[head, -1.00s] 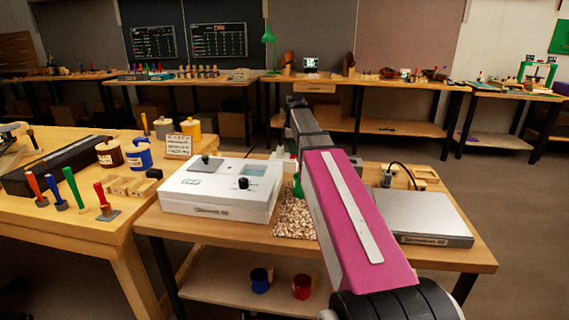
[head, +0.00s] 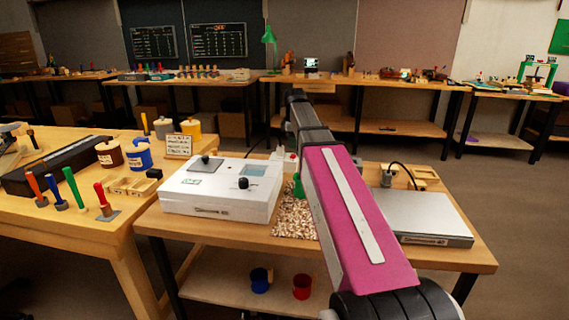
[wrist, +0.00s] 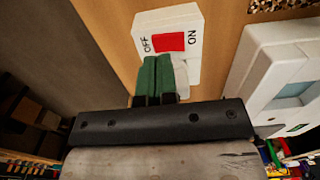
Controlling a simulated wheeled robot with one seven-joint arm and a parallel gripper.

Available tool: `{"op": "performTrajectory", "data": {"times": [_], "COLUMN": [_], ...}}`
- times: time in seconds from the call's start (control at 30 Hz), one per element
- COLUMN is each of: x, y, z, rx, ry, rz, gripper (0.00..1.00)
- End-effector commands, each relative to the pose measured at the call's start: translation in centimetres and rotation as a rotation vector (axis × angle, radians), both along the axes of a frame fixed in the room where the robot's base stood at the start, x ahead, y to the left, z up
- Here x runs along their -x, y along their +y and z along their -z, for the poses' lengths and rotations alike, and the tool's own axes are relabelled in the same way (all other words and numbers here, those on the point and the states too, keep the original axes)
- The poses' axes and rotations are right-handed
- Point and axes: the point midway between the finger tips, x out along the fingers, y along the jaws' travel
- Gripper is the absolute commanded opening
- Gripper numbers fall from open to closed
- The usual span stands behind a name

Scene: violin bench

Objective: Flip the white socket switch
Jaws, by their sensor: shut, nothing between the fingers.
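The white socket (wrist: 192,25) lies on the wooden bench top in the wrist view. It has a red rocker switch (wrist: 168,42) between the words OFF on the left and ON on the right. My gripper (wrist: 152,62) has green fingers, closed together and empty. Their tips appear just below the switch, nearer its OFF side; I cannot tell whether they touch it. A pale block, perhaps a plug, shows beside the fingers on the socket's lower part. In the head view the socket (head: 285,162) is small and partly hidden by my arm.
A white box with a window and black knob (head: 218,190) stands left of my arm; it also shows at the right of the wrist view (wrist: 275,75). A grey flat-topped device (head: 430,215) stands to the right. A speckled mat (head: 292,218) lies between them.

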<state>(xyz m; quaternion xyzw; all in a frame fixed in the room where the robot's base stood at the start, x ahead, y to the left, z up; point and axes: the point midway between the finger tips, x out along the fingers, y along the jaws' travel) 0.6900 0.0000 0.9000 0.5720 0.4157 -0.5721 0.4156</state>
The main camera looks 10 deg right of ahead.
Motion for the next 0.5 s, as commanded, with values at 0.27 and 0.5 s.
{"op": "performTrajectory", "data": {"times": [0.27,0.5], "x": [0.0,-0.1], "y": [0.0,0.0], "z": [-2.0,-3.6], "rx": [0.000,0.000], "ry": [-0.001,-0.001], "rz": [0.000,0.000], "gripper": [0.00,0.00]}}
